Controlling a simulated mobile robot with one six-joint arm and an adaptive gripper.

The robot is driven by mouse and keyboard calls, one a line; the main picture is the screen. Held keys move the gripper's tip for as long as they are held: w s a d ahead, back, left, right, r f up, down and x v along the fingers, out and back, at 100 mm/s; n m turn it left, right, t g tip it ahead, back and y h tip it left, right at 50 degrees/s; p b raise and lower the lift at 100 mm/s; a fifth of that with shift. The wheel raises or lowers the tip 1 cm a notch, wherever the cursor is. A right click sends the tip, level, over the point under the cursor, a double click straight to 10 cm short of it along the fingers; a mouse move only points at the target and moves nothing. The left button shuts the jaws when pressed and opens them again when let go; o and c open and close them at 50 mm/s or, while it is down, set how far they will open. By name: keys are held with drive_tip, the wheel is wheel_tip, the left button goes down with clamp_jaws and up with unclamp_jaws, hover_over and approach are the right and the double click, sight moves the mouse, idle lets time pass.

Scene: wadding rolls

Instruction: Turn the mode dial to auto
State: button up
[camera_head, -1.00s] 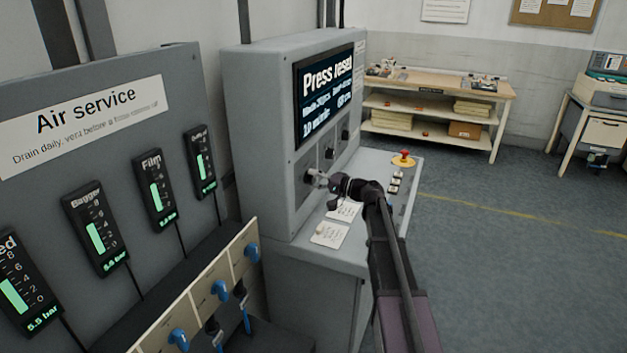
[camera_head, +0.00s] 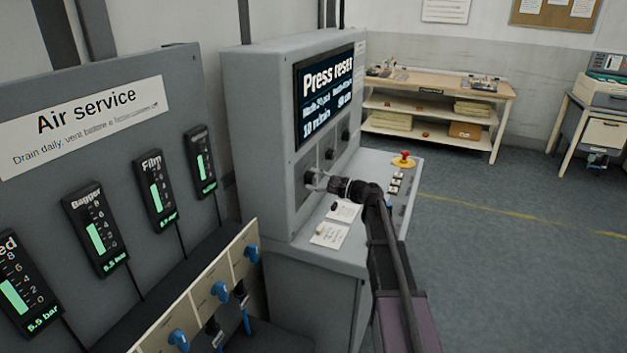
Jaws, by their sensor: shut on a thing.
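The grey control console (camera_head: 262,130) stands in the middle of the view, with a row of dark dials on its upright face below the screen. My gripper (camera_head: 313,180) is at the leftmost dial of that row and is shut on it. The fingers and wrist cover most of this dial, so its pointer and markings cannot be read. Two more dials to the right, a middle dial (camera_head: 329,153) and a right dial (camera_head: 345,136), are free. The screen (camera_head: 325,92) reads "Press reset" with smaller lines below.
A red emergency button (camera_head: 404,157) on a yellow base and several small buttons (camera_head: 395,184) sit on the console's desk, right of my arm. An air service panel (camera_head: 100,150) with blue valves fills the left. A workbench (camera_head: 440,90) stands behind. Floor at right is clear.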

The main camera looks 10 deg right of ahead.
drive_tip(key=shift+w+r+m, duration=0.1)
drive_tip(key=shift+w+m, duration=0.05)
drive_tip(key=shift+m, duration=0.45)
drive_tip(key=o, duration=1.1)
drive_tip(key=shift+o, duration=0.2)
drive_tip(key=shift+a, duration=0.15)
